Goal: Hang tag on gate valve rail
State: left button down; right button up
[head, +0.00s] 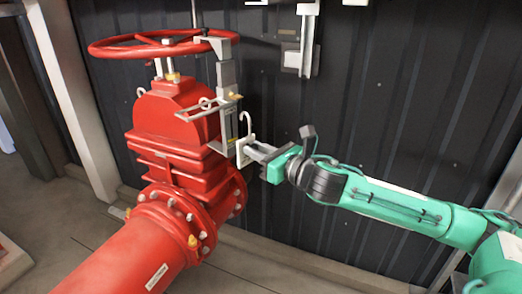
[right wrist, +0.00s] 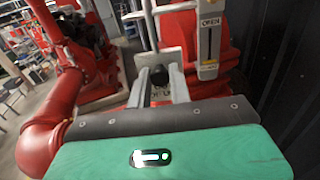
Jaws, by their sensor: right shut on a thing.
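The tag (head: 245,151) is a small pale plate with a thin curved hook (head: 247,118) rising from it. My right gripper (head: 252,151) is shut on the tag's plate and holds it upright, hook up, just right of the valve's grey bracket. In the right wrist view the plate (right wrist: 173,58) shows between the fingers (right wrist: 160,92). The gate valve (head: 178,115) is red. Its rail (head: 198,108) is a thin metal bar sticking out left from the bracket. The hook appears to the right of the bracket, apart from the rail. My left gripper is out of view.
A red handwheel (head: 160,44) tops the valve, above the rail. The grey bracket (head: 228,110) stands close to the tag; an OPEN indicator plate (right wrist: 208,42) shows in the right wrist view. A dark ribbed wall (head: 390,90) stands behind. A red pipe (head: 130,258) runs towards the front.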

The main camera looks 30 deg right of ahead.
aim_at(243, 143)
jog(key=shift+p+x, duration=0.75)
jog(key=shift+x, duration=1.7)
jog(key=w+a+f+b, duration=0.1)
jog(key=w+a+f, duration=0.1)
jog(key=w, duration=0.7)
jog(key=shift+a+f, duration=0.2)
jog(key=shift+a, duration=0.5)
jog(key=shift+w, duration=0.1)
jog(key=o, duration=0.8)
jog(key=shift+o, duration=0.2)
